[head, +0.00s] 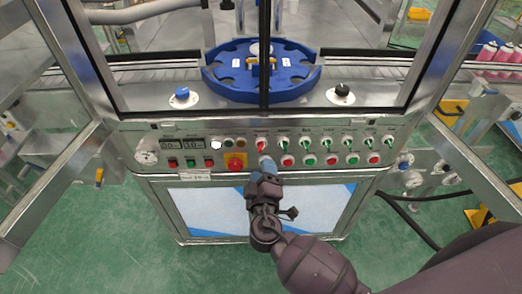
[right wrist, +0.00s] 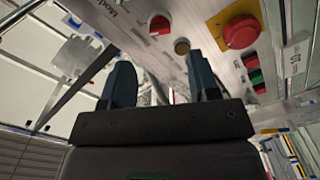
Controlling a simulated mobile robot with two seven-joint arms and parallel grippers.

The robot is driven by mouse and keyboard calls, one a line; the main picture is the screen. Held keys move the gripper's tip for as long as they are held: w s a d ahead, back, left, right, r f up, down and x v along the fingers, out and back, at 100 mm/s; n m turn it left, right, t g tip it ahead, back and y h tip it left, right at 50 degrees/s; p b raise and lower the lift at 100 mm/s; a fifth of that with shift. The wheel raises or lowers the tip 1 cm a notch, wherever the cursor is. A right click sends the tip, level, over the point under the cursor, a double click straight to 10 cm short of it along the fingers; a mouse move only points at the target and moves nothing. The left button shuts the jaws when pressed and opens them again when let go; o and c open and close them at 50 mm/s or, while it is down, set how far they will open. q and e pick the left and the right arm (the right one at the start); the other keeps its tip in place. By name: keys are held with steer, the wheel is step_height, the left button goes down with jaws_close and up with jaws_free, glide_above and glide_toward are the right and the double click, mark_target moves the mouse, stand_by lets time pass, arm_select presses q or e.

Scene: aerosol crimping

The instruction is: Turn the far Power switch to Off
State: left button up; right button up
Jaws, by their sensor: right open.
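The machine's control panel (head: 330,150) carries several knobs and buttons. Its labels are too small to read, so I cannot tell for sure which one is the far Power switch. A red knob (head: 261,143) stands at the left end of the upper knob row; a red knob (right wrist: 160,25) also shows in the right wrist view. My right gripper (head: 267,164) is at the panel, just below the red knob. In the right wrist view its two blue fingers (right wrist: 160,85) are apart, with a blurred panel part between them. Contact cannot be told. My left gripper is out of view.
A large red button (head: 236,163) sits just left of my right gripper. Small rocker switches (head: 190,162) and displays (head: 183,145) are further left. Above is a blue turntable (head: 225,82) behind the frame, with a blue knob (head: 182,94) and a black knob (head: 342,91) on the ledge.

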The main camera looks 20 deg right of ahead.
mark_target(262, 150)
steer(key=x, duration=0.5)
steer(key=shift+w+d, duration=0.1)
steer(key=shift+w, duration=0.2)
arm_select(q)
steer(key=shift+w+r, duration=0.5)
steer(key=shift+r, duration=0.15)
arm_select(e)
steer(key=shift+x, duration=0.8)
steer(key=c, duration=0.9)
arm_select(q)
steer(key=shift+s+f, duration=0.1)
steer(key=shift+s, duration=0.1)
